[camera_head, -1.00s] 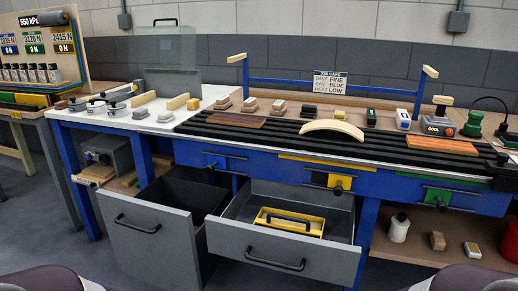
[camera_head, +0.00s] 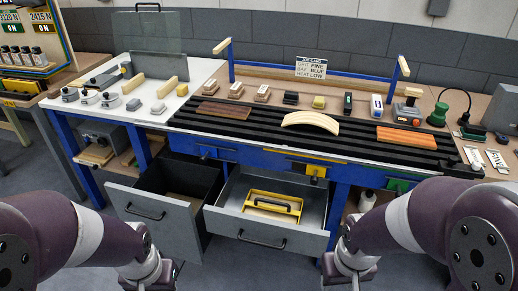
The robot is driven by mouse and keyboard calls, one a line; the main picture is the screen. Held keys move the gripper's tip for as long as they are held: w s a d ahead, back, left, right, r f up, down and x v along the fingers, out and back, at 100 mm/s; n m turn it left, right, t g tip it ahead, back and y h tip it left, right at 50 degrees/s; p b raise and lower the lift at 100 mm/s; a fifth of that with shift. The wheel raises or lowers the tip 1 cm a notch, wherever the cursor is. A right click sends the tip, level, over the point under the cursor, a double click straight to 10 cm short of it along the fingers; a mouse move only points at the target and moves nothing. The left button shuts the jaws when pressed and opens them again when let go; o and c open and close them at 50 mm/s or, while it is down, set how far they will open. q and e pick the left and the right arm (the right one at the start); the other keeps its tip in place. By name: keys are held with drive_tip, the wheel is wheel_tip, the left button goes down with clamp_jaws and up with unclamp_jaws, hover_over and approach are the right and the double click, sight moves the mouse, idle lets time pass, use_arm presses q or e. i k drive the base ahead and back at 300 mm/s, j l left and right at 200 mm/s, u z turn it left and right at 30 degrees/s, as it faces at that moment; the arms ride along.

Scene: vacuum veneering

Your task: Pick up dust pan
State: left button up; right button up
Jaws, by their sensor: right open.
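A shallow yellow tray-like thing (camera_head: 273,207) with a dark handle lies in the open right drawer (camera_head: 262,228); it may be the dust pan, but I cannot tell for sure. My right gripper (camera_head: 345,275) is at the bottom of the view, just right of that drawer's front. It is open, with nothing visible in it. My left gripper (camera_head: 150,280) is low in front of the left drawer (camera_head: 155,214). Its fingers are mostly cut off by the frame edge. Both grippers are apart from the yellow thing.
The blue workbench has a black slatted bed (camera_head: 350,137) bearing a curved pale piece (camera_head: 310,121), a brown board (camera_head: 226,110) and an orange board (camera_head: 407,136). Small blocks and tools line its back. A white bottle (camera_head: 367,201) stands on the lower right shelf.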

sight(282, 210)
drive_tip(key=u, duration=0.9)
drive_tip(key=z, duration=1.15)
drive_tip(key=i+l, duration=0.5)
drive_tip(key=i+l+u, duration=0.1)
drive_tip(key=i+l, duration=0.9)
drive_tip(key=l, duration=0.3)
drive_tip(key=i+j+u, duration=0.05)
